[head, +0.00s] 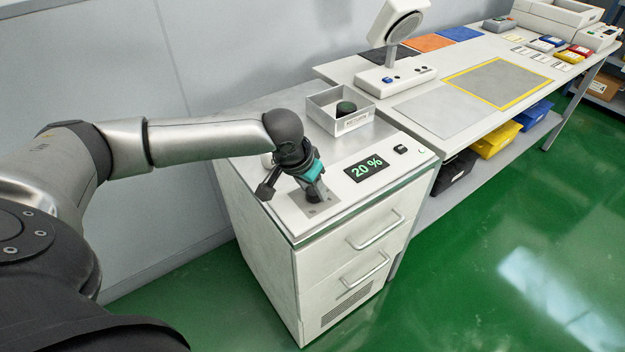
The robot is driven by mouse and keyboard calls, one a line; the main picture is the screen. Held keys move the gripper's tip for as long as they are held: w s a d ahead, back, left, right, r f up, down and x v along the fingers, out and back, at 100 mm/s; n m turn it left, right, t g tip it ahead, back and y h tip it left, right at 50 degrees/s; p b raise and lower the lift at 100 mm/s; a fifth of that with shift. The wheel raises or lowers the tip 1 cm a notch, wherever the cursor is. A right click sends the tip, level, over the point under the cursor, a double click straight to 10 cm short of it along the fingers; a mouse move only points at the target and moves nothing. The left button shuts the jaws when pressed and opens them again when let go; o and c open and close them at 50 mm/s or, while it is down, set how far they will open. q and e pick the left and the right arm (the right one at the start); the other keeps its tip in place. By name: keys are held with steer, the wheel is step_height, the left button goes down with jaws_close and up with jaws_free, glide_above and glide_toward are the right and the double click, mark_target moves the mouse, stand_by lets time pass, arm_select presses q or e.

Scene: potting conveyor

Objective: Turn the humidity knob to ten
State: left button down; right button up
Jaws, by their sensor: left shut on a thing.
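The humidity cabinet (270,245) is white, with a control panel on its top. The display (366,168) on the panel reads 20 %. My left gripper (314,193) points down at the panel, left of the display, and is shut on the dark knob (314,197). The knob is mostly hidden by the fingers, and its pointer cannot be made out. A small black switch (400,149) sits right of the display. My right gripper is not in view.
An open box (341,122) with a dark round thing inside stands on the cabinet behind the panel. A long table (425,75) with a lamp-like device (398,25), mats and bins adjoins at the right. Two drawer handles (376,231) stick out in front. The green floor at the right is clear.

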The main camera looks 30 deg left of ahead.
arm_select(q)
steer(key=shift+r+m+h+p, duration=0.15)
steer(key=shift+m+h+p, duration=0.5)
steer(key=shift+p, duration=1.75)
steer(key=shift+m+p, duration=0.8)
steer(key=shift+m, duration=0.25)
steer(key=shift+a+m+g+h+p, duration=0.1)
steer(key=shift+m+g+h+p, duration=0.25)
steer(key=shift+m, duration=0.35)
steer(key=shift+f+m, duration=0.2)
steer(key=shift+m, duration=0.4)
steer(key=shift+w+m+g+h, duration=0.1)
steer(key=shift+m+g+h, duration=0.3)
steer(key=shift+m, duration=0.6)
steer(key=shift+b, duration=0.3)
steer(key=shift+c, duration=1.9)
jaws_free()
